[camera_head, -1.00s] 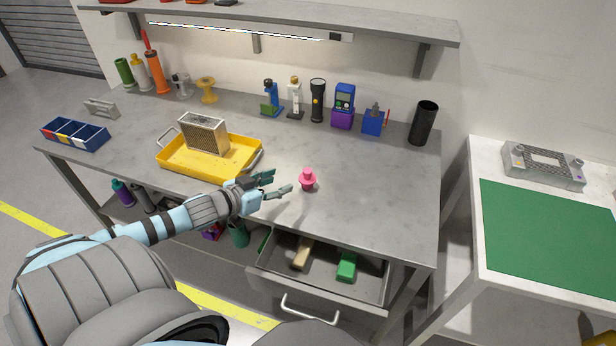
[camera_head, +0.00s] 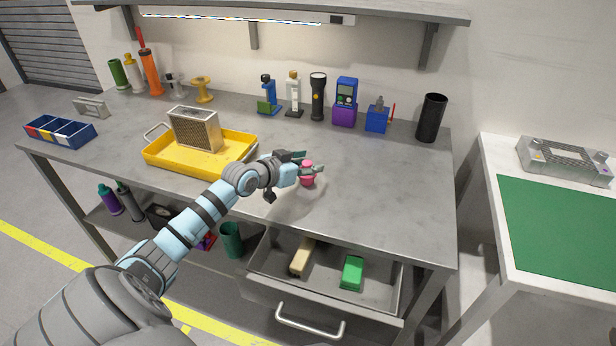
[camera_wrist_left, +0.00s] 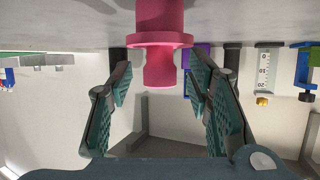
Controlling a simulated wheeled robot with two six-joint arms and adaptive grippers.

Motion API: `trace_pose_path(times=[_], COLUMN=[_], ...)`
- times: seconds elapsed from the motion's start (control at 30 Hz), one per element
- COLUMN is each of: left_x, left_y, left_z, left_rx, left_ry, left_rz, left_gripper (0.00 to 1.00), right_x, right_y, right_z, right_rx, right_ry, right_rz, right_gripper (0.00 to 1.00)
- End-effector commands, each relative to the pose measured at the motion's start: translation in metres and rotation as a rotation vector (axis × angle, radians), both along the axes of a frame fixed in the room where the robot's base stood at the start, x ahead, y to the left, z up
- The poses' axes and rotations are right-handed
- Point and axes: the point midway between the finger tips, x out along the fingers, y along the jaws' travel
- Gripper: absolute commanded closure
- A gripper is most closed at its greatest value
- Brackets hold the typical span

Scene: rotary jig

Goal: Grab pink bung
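The pink bung (camera_head: 307,174) stands upright on the grey workbench, right of the yellow tray. In the left wrist view the pink bung (camera_wrist_left: 160,50) appears upside down, near the middle, with its flange and narrower knob between the finger lines. My left gripper (camera_head: 309,163) is open around the bung, with one finger on its far side and one on its near side. In the left wrist view my left gripper (camera_wrist_left: 162,85) shows clear gaps on both sides of the knob. My right gripper is not in view.
A yellow tray (camera_head: 158,155) holding a metal filter block (camera_head: 193,131) lies left of the gripper. A drawer (camera_head: 266,270) stands open below the bench edge. A torch (camera_head: 318,97) and other items line the back. The bench right of the bung is clear.

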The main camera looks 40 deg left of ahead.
Motion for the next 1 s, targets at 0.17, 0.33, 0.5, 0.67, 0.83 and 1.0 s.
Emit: trace_pose_path(times=[0.17,0.33,0.5,0.67,0.83,1.0], left_x=[0.000,0.000,0.000,0.000,0.000,0.000], left_y=[0.000,0.000,0.000,0.000,0.000,0.001], left_z=[0.000,0.000,0.000,0.008,0.042,0.106], left_rx=[0.000,0.000,-0.001,0.000,0.003,0.005], left_ry=[0.000,0.000,0.000,-0.001,-0.004,-0.006], left_rz=[0.000,0.000,0.000,0.000,0.000,0.000], left_gripper=[0.82,1.00,1.00,1.00,1.00,1.00], right_x=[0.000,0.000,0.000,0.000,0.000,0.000], right_y=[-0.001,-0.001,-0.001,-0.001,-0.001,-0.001], right_z=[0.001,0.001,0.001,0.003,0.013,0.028], right_rx=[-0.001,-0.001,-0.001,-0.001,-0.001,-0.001], right_ry=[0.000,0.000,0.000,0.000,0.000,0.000], right_rz=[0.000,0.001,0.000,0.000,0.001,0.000], right_gripper=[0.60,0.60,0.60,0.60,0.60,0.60])
